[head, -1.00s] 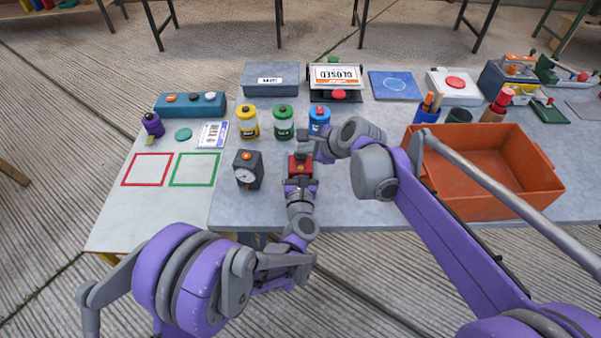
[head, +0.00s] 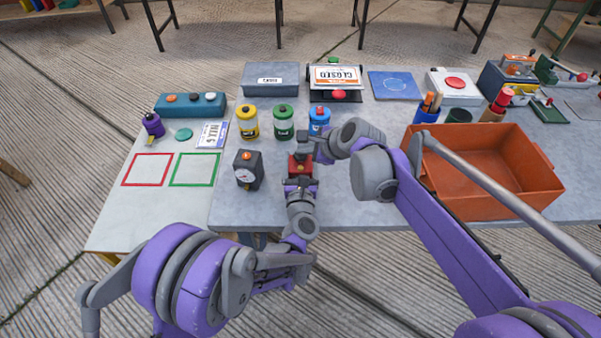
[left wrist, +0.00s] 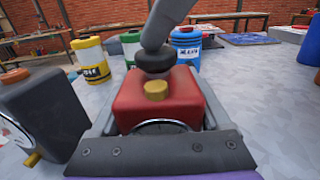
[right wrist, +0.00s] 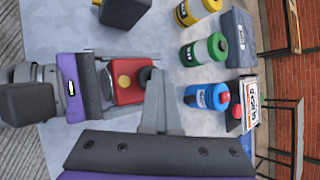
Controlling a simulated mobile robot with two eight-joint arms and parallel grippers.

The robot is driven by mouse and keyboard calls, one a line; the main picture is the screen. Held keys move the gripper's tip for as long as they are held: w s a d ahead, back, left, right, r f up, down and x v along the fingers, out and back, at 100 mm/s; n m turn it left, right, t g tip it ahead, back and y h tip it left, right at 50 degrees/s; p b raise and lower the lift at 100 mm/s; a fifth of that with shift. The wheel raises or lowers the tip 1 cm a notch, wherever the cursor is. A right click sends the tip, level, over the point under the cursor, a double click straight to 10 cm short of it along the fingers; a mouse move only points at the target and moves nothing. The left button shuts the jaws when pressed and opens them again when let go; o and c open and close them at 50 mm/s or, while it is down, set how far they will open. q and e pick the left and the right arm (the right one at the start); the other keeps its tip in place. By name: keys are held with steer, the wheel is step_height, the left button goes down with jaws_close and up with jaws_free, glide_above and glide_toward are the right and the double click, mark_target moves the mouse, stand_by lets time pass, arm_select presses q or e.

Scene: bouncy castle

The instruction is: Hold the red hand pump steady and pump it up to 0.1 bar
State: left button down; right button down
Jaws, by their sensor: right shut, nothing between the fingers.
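The red hand pump (head: 300,168) stands on the grey table, with a yellow disc (left wrist: 155,90) and a black knob (left wrist: 154,58) on top. My left gripper (head: 300,182) is shut around its body; the fingers show on both sides in the left wrist view. My right gripper (right wrist: 160,88) is shut and empty, its tips at the black knob, seemingly touching it from above. A dark box with a round white gauge (head: 247,170) stands left of the pump. A dial rim (left wrist: 160,127) shows on the pump's near side, mostly hidden. I cannot read either dial.
Yellow (head: 247,121), green (head: 284,122) and blue (head: 319,120) canisters stand behind the pump. An orange crate (head: 484,200) is at the right, under my right arm. Red (head: 147,170) and green (head: 195,170) outlined squares at the left are empty.

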mark_target(305, 157)
steer(key=shift+s+d+f, duration=0.1)
steer(key=shift+s+f, duration=0.05)
steer(key=shift+f, duration=0.55)
steer(key=shift+r, duration=3.25)
steer(key=shift+r, duration=0.1)
